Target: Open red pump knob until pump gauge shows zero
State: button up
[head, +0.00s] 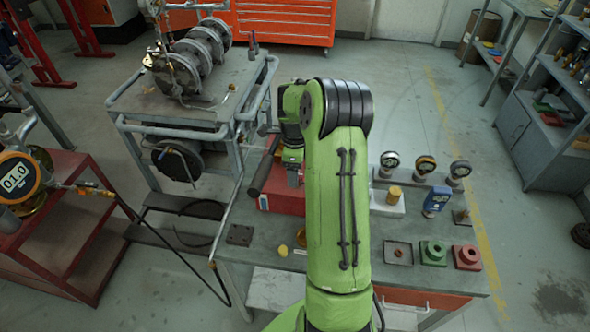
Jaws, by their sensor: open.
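A round digital gauge with an orange rim (18,177) is at the left edge and reads about 01.0. I cannot tell whether it is the pump gauge. A red box-like body (276,196) sits on the bench beside my arm, with a dark cylinder (262,172) along its left side; it may be the pump. I cannot make out a red knob on it; my arm hides its right part. My gripper (293,177) points down over this red body, seen small and partly from behind. It is open, and I see nothing held in it. Contact cannot be told.
A pipe-frame cart (180,105) carries a valve assembly (190,62) behind the bench. Several dial gauges (426,164) stand at the bench's right, with a green block (433,252) and a red block (467,256) in front. A black hose (172,250) hangs at left.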

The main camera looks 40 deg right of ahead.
jog(key=c, duration=1.1)
jog(key=shift+o, duration=0.2)
jog(key=n, duration=0.4)
jog(key=shift+n, duration=0.3)
jog(key=o, duration=1.1)
jog(key=shift+c, duration=0.2)
notch_tip(320, 180, up, 16)
jog(key=p, duration=0.3)
